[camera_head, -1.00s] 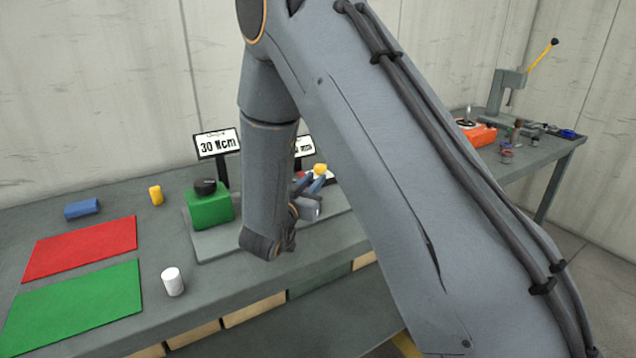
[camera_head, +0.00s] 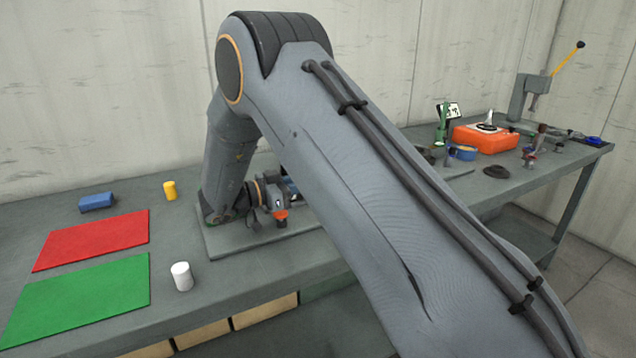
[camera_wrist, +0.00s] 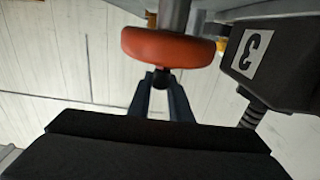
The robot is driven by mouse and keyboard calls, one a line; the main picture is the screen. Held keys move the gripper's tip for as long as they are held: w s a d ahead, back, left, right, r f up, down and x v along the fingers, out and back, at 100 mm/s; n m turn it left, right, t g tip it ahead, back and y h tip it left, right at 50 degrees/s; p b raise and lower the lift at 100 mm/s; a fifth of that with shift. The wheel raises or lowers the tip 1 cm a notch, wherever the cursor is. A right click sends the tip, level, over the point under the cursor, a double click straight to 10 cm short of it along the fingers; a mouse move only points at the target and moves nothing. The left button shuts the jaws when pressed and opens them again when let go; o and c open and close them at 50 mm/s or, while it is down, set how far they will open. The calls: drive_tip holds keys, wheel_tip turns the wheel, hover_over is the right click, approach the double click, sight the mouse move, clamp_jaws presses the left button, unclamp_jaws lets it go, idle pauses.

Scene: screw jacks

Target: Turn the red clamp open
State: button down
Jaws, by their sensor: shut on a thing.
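The red clamp shows in the wrist view as a thick orange-red disc (camera_wrist: 168,47) on a grey metal shaft, with a small dark round end below it. My gripper (camera_wrist: 161,84) has its two blue-grey fingers closed together on that dark end, just under the disc. In the head view my arm hides most of the work spot. A small orange-red piece (camera_head: 281,214) shows there beside my wrist, over the grey base plate (camera_head: 235,245). I cannot tell how far the clamp is turned.
On the bench are a red mat (camera_head: 95,240), a green mat (camera_head: 80,298), a white cylinder (camera_head: 182,277), a yellow cylinder (camera_head: 170,190) and a blue block (camera_head: 96,202). An orange device (camera_head: 484,139) stands at right.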

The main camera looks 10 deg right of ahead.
drive_tip(key=shift+r, duration=0.1)
idle(0.3)
drive_tip(key=c, duration=1.6)
unclamp_jaws()
drive_tip(key=shift+w+d, duration=0.1)
drive_tip(key=shift+b+v, duration=1)
drive_tip(key=shift+v, duration=3)
